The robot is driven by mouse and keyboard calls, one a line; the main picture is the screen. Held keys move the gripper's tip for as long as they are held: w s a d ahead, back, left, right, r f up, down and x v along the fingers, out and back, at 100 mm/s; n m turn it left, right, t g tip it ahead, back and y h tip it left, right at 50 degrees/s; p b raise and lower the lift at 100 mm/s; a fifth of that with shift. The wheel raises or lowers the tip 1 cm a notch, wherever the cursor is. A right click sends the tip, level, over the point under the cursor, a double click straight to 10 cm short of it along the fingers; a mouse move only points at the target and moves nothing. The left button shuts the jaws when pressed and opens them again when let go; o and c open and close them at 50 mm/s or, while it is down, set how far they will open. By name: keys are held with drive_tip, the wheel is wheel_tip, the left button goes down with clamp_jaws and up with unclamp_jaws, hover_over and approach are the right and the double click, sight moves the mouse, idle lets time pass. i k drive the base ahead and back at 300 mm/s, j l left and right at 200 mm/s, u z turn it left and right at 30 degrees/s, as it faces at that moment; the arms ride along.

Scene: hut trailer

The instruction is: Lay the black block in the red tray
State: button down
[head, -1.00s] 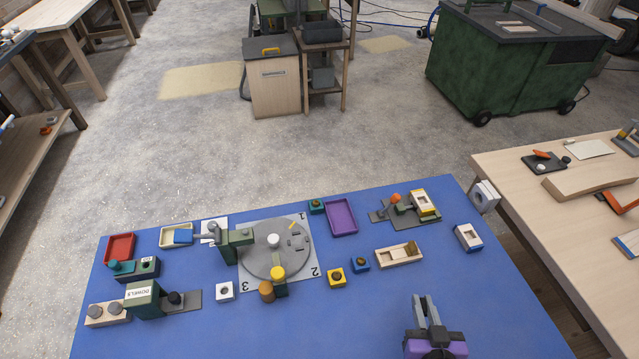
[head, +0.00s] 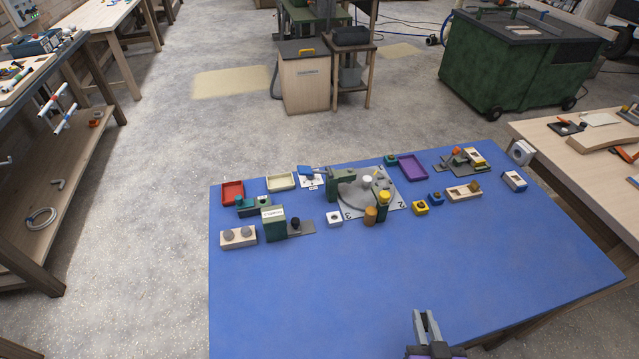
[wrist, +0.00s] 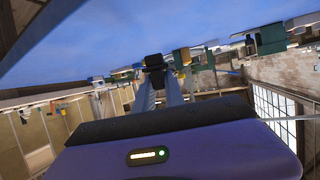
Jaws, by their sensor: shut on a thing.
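The red tray (head: 233,192) sits at the far left corner of the blue table in the head view. I see nothing in it from here. My gripper (head: 426,318) is at the bottom of the head view, over the near part of the table, well to the right of the tray and nearer to me. In the wrist view a black block (wrist: 154,62) sits between the fingertips of my gripper (wrist: 156,75), which is shut on it. In the head view I cannot make out the block at the fingers.
A green-and-dark holder (head: 253,205) stands close in front of the red tray, and a cream tray (head: 281,182) is to its right. A green dowel dispenser (head: 273,222), a turntable (head: 366,191) and a purple tray (head: 412,168) follow. The near table is clear.

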sight(233, 194)
drive_tip(key=j, duration=0.7)
drive_tip(key=k+j, duration=0.15)
drive_tip(key=j, duration=1.25)
drive_tip(key=i+j, duration=0.15)
drive_tip(key=j, duration=0.25)
drive_tip(key=i+j, duration=0.15)
drive_tip(key=j, duration=0.2)
drive_tip(key=i+j, duration=0.2)
drive_tip(key=j, duration=0.2)
drive_tip(key=i+j, duration=0.15)
drive_tip(key=j, duration=0.2)
drive_tip(key=i+j, duration=0.15)
drive_tip(key=j, duration=0.25)
drive_tip(key=i+j, duration=0.15)
drive_tip(key=i, duration=0.2)
